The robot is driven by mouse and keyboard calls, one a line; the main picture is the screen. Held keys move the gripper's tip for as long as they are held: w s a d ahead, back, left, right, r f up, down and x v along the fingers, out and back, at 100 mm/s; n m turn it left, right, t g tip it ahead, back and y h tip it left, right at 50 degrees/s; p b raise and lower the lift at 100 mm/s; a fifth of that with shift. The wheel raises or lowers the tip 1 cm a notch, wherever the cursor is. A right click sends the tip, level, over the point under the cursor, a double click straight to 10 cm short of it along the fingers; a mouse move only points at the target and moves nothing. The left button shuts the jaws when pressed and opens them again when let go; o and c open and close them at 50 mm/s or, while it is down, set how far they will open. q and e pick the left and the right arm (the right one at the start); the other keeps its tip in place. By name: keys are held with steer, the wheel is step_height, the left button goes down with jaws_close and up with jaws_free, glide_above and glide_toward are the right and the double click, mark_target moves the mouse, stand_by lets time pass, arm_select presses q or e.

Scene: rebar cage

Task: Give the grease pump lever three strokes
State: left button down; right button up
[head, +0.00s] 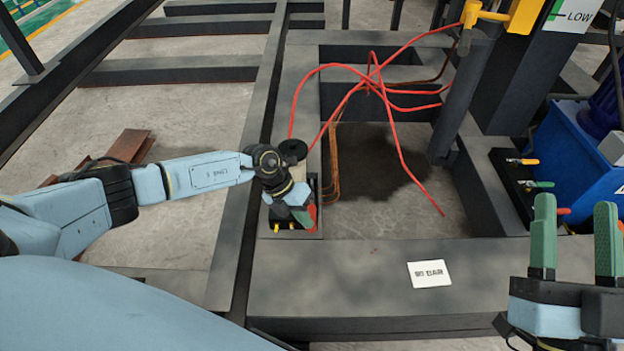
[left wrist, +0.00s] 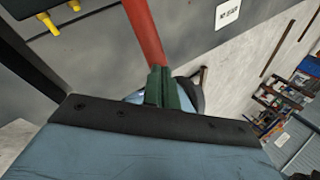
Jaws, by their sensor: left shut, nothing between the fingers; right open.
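The grease pump (head: 292,150) sits on the dark frame beam, its black round top showing and its body mostly hidden behind my left wrist. Its red lever (head: 312,214) shows beside my left gripper (head: 303,216). In the left wrist view the red lever (left wrist: 145,30) runs down to the green fingertips of my left gripper (left wrist: 163,88). These fingers are shut together with nothing between them. They overlap the lever's end in the picture; I cannot tell whether they touch it. My right gripper (head: 575,235) is open and empty at the lower right, far from the pump.
Red hoses (head: 375,85) loop over the opening in the frame. A white label (head: 429,274) lies on the front beam. A blue unit (head: 575,150) and a valve block (head: 525,180) with coloured handles stand at the right. Yellow fittings (left wrist: 45,22) show near the pump.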

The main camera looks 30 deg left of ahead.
arm_select(q)
steer(key=shift+f, duration=0.15)
steer(key=w+a+r+p, duration=0.3)
steer(key=w+r, duration=0.3)
steer(key=r, duration=0.4)
steer(key=shift+r+p, duration=0.35)
steer(key=shift+p, duration=0.1)
stand_by(0.5)
steer(key=shift+f, duration=0.1)
steer(key=shift+s+d+f, duration=0.25)
steer(key=shift+s+f, duration=0.15)
steer(key=shift+f, duration=0.05)
stand_by(0.4)
